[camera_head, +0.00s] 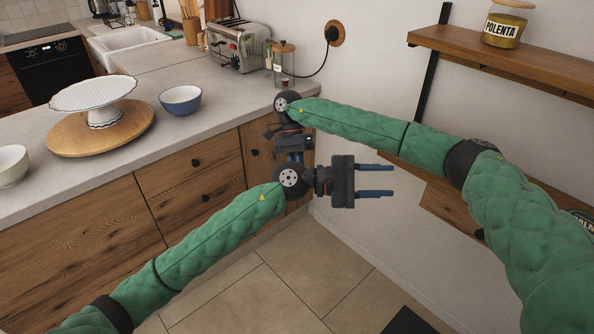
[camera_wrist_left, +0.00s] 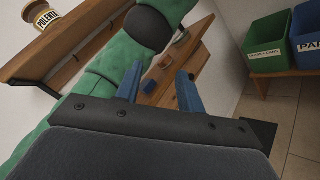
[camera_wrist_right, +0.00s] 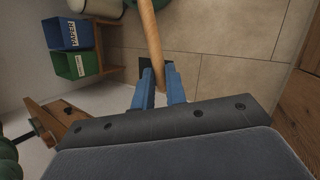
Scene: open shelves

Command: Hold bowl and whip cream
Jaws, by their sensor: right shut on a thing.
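A bowl (camera_head: 180,100), blue outside and pale inside, stands upright on the counter. A white bowl (camera_head: 12,165) stands at the counter's left edge of the picture. My left gripper (camera_head: 391,180) is open and empty, away from the counter; its parted blue fingers also show in the left wrist view (camera_wrist_left: 159,88). My right gripper (camera_wrist_right: 160,88) is shut on a wooden rod (camera_wrist_right: 152,38) in the right wrist view. The rod's far end is out of the picture, so I cannot tell what tool it is.
A white cake stand (camera_head: 93,92) sits on a round wooden board (camera_head: 70,140) beside the blue bowl. A toaster (camera_head: 238,46) and a glass jar (camera_head: 284,65) are at the counter's back. Wooden shelves (camera_head: 470,48) hang at the right. Bins (camera_wrist_left: 268,42) stand beyond.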

